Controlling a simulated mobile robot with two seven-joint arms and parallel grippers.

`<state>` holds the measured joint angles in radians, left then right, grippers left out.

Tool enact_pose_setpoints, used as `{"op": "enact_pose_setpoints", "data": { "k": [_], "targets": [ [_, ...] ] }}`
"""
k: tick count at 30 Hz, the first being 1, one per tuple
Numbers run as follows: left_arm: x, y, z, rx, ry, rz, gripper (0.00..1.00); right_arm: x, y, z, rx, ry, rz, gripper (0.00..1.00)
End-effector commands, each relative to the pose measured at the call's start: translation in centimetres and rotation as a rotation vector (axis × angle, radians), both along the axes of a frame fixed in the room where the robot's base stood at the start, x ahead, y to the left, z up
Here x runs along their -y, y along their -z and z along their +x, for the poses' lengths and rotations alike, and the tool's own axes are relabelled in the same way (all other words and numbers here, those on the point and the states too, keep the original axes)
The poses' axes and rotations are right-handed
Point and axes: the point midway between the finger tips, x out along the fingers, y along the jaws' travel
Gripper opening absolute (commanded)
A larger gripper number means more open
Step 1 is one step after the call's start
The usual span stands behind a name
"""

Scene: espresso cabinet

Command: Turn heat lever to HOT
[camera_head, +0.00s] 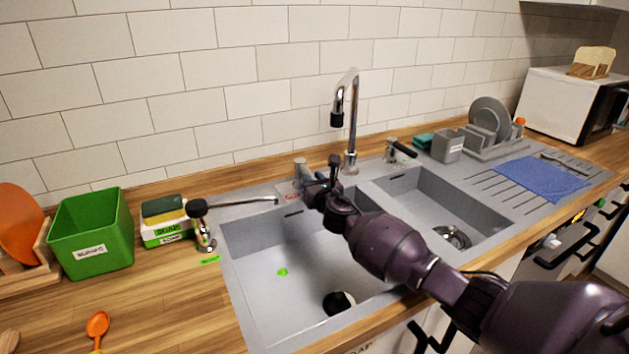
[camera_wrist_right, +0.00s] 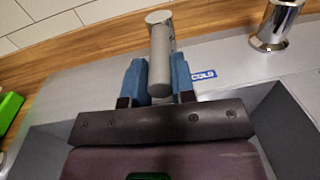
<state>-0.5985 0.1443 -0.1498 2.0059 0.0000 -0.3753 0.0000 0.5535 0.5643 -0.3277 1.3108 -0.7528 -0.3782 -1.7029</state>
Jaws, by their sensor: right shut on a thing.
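The grey heat lever (camera_wrist_right: 160,62) stands at the back rim of the sink, left of the chrome tap (camera_head: 350,120). In the head view only its top (camera_head: 300,168) shows behind my right gripper (camera_head: 313,186). In the wrist view the blue fingers of my right gripper (camera_wrist_right: 159,80) are on both sides of the lever, shut on it. A blue label reading COLD (camera_wrist_right: 203,75) shows just right of the fingers. A HOT label is not readable in either view. My left gripper is not in view.
The sink (camera_head: 250,290) has two basins below my right arm. A soap dispenser (camera_head: 204,230) with a long spout stands left of the lever. A black-handled tap lever (camera_head: 400,149) is to the right. A green bin (camera_head: 95,235) stands far left.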

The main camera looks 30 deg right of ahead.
Motion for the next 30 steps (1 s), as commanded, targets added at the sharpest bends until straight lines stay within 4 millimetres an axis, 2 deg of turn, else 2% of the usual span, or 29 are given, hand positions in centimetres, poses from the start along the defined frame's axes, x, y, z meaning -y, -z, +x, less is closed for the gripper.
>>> {"op": "enact_pose_setpoints", "data": {
  "k": [15,30],
  "targets": [
    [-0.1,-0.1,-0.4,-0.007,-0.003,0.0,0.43,-2.9,-0.1,0.8,0.001,0.284,0.003,0.0],
    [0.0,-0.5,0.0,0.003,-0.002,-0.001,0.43,-3.6,-0.1,1.0,0.003,0.367,0.0,0.0]
  ]
}}
